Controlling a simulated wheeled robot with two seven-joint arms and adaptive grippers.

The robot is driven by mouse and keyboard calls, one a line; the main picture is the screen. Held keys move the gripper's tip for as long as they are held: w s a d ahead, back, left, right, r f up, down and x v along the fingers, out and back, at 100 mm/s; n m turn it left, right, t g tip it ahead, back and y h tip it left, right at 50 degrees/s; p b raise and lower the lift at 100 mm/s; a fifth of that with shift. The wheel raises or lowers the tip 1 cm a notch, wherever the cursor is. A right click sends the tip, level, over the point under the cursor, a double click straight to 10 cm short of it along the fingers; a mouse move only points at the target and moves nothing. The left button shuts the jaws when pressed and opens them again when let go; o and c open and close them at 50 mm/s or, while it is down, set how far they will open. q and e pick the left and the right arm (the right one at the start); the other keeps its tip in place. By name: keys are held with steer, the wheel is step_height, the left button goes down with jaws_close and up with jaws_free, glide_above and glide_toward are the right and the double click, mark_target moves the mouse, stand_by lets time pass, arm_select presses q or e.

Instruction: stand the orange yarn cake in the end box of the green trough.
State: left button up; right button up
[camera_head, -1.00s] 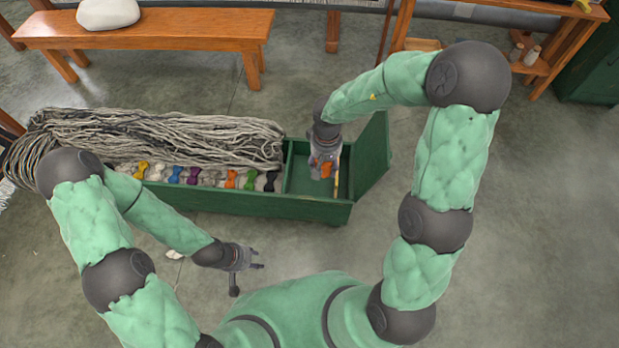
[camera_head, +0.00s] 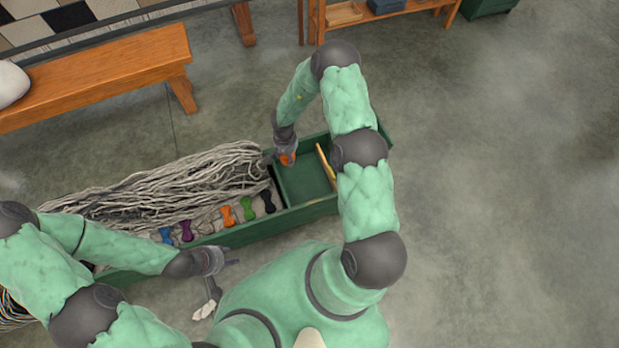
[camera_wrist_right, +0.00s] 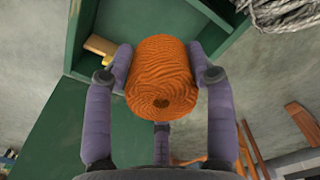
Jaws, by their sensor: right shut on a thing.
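The orange yarn cake (camera_wrist_right: 162,78) is held between the purple fingers of my right gripper (camera_wrist_right: 166,80), its end with a dark centre hole facing the wrist camera. In the head view the cake (camera_head: 287,159) and the right gripper (camera_head: 286,154) appear over the back left corner of the end box; their height above it is unclear. The green trough (camera_head: 235,236) runs diagonally, and its end box (camera_head: 303,184) shows a bare green floor with a yellowish wooden stick (camera_head: 326,165) at its right. My left gripper (camera_head: 222,265) is empty, fingers apart, in front of the trough.
Grey wool strands (camera_head: 170,185) fill the trough's back left part. Several coloured small skeins, including an orange one (camera_head: 228,215) and a black one (camera_head: 267,201), lie along its front. A wooden bench (camera_head: 100,75) and a shelf (camera_head: 385,14) stand behind. The floor at right is clear.

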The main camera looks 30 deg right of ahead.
mark_target(300, 195)
steer(key=s+f+m+b, duration=0.1)
steer(key=s+f, duration=0.1)
steer(key=f, duration=0.6)
steer(key=s+f+m+b, duration=0.1)
steer(key=s+f+m, duration=0.1)
steer(key=f, duration=0.7)
steer(key=s+d+f+m+b, duration=0.1)
steer(key=f+m, duration=0.1)
steer(key=f, duration=0.7)
steer(key=shift+s+f, duration=0.15)
steer(key=shift+s, duration=0.25)
steer(key=shift+w, duration=0.1)
steer(key=shift+f, duration=0.1)
steer(key=o, duration=1.1)
steer(key=shift+o, duration=0.2)
